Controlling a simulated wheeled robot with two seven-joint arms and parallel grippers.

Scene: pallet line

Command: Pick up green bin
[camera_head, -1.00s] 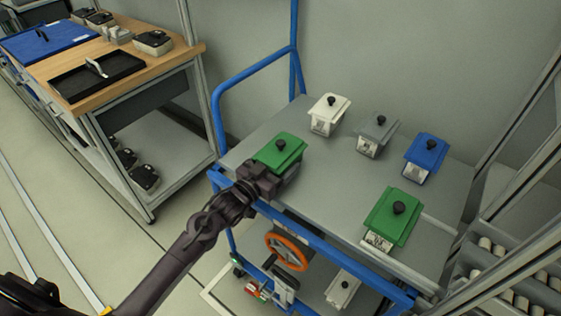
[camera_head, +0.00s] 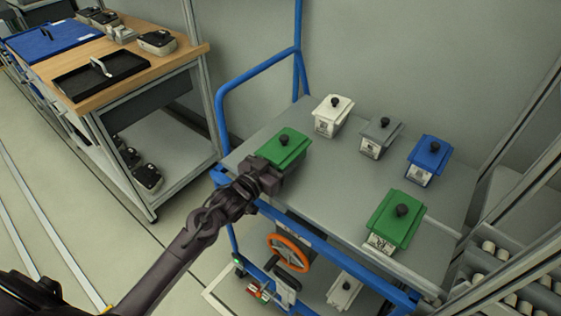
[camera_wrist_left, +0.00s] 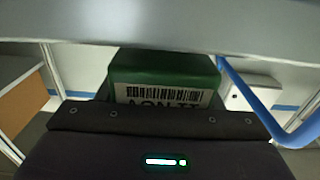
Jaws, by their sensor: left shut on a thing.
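A green bin (camera_head: 286,146) with a flat lid is at the near left corner of the grey cart top (camera_head: 335,190). My left gripper (camera_head: 268,172) is shut on this green bin at its near side. The left wrist view shows the same green bin (camera_wrist_left: 163,70) close ahead, with a barcode label facing the camera; the fingertips are hidden there. A second green bin (camera_head: 396,218) with a black knob stands apart at the right front of the cart. My right gripper is not in view.
A white bin (camera_head: 333,112), a grey bin (camera_head: 382,134) and a blue bin (camera_head: 429,158) stand along the back of the cart. Its blue handle rail (camera_head: 258,72) rises at the left. A wooden workbench (camera_head: 150,62) is farther left. The middle of the cart top is clear.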

